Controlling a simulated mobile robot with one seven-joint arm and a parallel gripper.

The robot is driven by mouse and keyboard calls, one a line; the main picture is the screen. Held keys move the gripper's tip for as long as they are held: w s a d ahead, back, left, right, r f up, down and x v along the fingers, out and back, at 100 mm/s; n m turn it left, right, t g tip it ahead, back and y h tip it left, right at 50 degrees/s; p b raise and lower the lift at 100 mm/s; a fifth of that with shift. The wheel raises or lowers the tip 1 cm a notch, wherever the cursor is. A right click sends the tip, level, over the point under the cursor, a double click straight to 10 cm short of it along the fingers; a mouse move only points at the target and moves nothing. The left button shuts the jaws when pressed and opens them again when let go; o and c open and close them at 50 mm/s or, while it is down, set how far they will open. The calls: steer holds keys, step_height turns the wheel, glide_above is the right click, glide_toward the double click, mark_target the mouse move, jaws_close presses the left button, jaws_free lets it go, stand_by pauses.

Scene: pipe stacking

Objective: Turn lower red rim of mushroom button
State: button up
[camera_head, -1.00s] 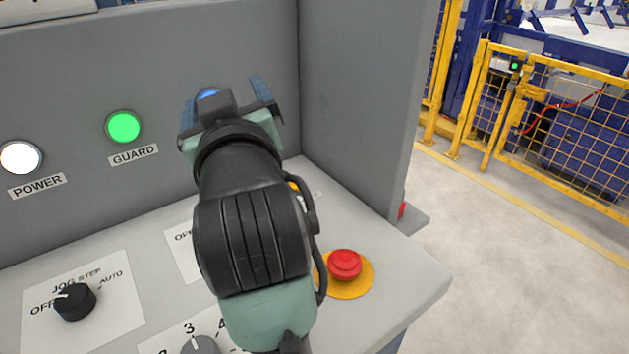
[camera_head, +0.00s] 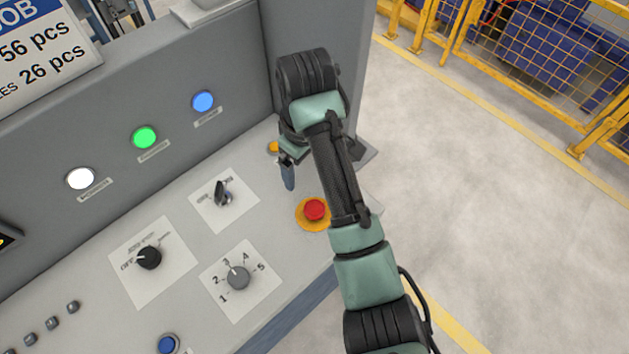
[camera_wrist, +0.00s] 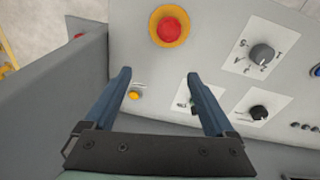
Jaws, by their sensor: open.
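The red mushroom button (camera_head: 315,209) sits on a round yellow-orange plate (camera_head: 300,222) near the right end of the grey panel. It also shows in the wrist view as a red button (camera_wrist: 172,31) at the top, a little right of centre, beyond the fingertips. Its lower rim is seen only from above. My gripper (camera_head: 288,178) is above the panel, up and left of the button in the head view, partly hidden by my arm. In the wrist view my gripper (camera_wrist: 158,75) has its two blue fingers wide apart with nothing between them, not touching the button.
A small yellow button (camera_wrist: 134,95) shows between the fingers. A black key-like switch (camera_head: 222,192), a black jog knob (camera_head: 149,257) and a grey numbered knob (camera_head: 238,278) stand left of the button. A grey side wall (camera_wrist: 62,95) rises near the left finger.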

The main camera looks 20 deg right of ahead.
mark_target(314, 208)
steer(key=shift+g, duration=0.7)
steer(key=f, duration=0.4)
steer(key=s+f+p, duration=0.1)
steer(key=f, duration=0.3)
steer(key=s+d+f+p, duration=0.1)
steer(key=f, duration=0.3)
steer(key=shift+s+f, duration=0.15)
steer(key=shift+s, duration=0.1)
steer(key=c, duration=1.4)
steer(key=shift+a, duration=0.1)
